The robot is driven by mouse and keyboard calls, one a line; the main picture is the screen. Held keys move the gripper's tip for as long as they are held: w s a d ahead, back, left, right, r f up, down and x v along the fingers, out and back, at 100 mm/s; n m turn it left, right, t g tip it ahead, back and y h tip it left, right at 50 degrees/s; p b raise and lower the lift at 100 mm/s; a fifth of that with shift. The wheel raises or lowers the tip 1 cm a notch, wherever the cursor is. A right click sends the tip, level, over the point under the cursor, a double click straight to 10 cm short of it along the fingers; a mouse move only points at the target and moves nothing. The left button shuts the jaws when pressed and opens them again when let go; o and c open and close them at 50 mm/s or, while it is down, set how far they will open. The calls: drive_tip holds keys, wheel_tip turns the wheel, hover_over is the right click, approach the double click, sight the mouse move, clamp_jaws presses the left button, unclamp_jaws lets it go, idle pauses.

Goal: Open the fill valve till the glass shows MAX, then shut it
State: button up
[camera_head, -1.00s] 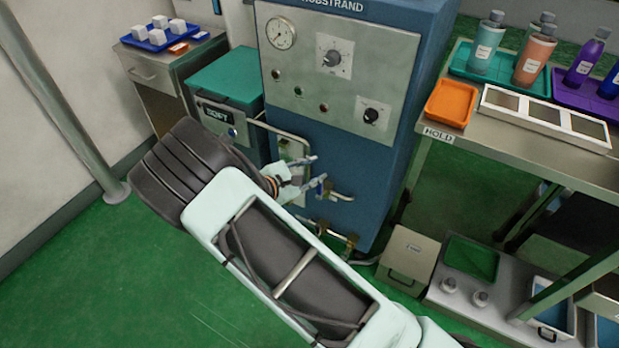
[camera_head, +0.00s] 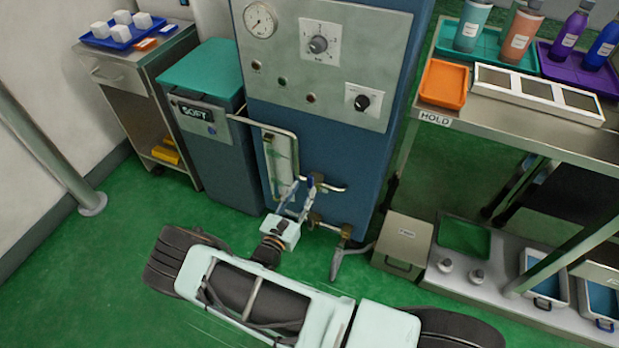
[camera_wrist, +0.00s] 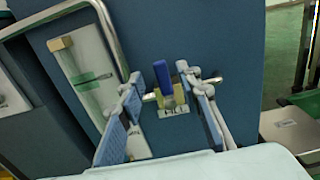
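The fill valve's blue handle (camera_wrist: 163,75) stands upright on a brass body (camera_wrist: 168,98) in the wrist view; the small label below is unreadable. The handle is hard to make out in the head view, close to my fingers. My gripper (camera_wrist: 160,82) is open, one finger on each side of the handle, with gaps showing on both sides. It also shows in the head view (camera_head: 303,187), pointing up at the blue machine. The sight glass (camera_wrist: 84,72) is left of the valve, behind a bent metal tube; it is in the head view too (camera_head: 281,158).
Another brass fitting (camera_head: 345,231) with a grey lever sits below the valve. A grey box (camera_head: 403,243) stands on the floor to the right. A teal-lidded bin (camera_head: 203,75) is to the left and a HOLD table (camera_head: 470,123) to the right.

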sight(310, 179)
drive_tip(key=x, duration=0.6)
drive_tip(key=shift+w+d+b, duration=0.1)
drive_tip(key=shift+w+b, duration=0.25)
drive_tip(key=shift+b, duration=0.05)
clamp_jaws()
